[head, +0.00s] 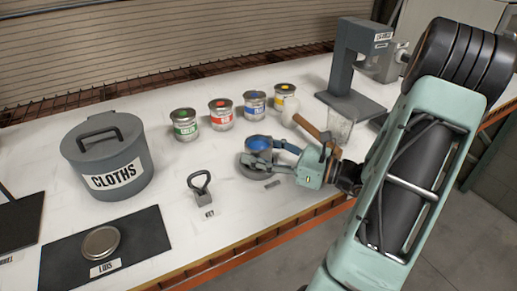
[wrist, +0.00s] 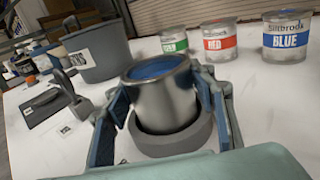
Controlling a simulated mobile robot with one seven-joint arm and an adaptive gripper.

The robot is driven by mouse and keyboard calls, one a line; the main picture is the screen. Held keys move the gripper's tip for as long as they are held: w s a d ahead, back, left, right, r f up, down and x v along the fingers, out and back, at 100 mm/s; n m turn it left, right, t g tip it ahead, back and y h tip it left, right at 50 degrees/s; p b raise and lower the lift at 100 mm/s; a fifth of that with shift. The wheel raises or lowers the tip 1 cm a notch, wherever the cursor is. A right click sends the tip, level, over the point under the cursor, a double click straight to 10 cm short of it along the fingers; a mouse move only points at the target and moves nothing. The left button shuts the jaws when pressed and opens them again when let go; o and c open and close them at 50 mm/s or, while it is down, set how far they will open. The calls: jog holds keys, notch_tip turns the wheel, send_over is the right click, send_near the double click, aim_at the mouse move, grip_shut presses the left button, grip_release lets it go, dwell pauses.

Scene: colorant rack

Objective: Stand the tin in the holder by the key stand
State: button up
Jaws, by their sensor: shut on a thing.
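A metal tin (head: 258,147) with a blue top stands between the fingers of my gripper (head: 268,155). In the wrist view the tin (wrist: 165,100) has blue pads pressed on both sides, and its lower part is inside the round grey holder (wrist: 170,145). The holder (head: 252,169) is partly hidden by my fingers in the head view. I cannot tell whether the tin's base touches the holder's floor. The key stand (head: 202,190), a dark block with a loop handle, is left of the holder; it also shows in the wrist view (wrist: 72,92).
Green (head: 185,125), red (head: 221,115), blue (head: 255,104) and yellow (head: 285,98) labelled tins stand behind. The grey cloths bin (head: 120,165) and a lid (head: 101,242) on a dark mat are left.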

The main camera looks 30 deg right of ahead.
jog(key=shift+f, duration=0.2)
jog(key=o, duration=1.4)
jog(key=shift+c, duration=0.2)
jog(key=shift+r, duration=0.2)
jog(key=v, duration=1.2)
jog(key=shift+p, duration=0.3)
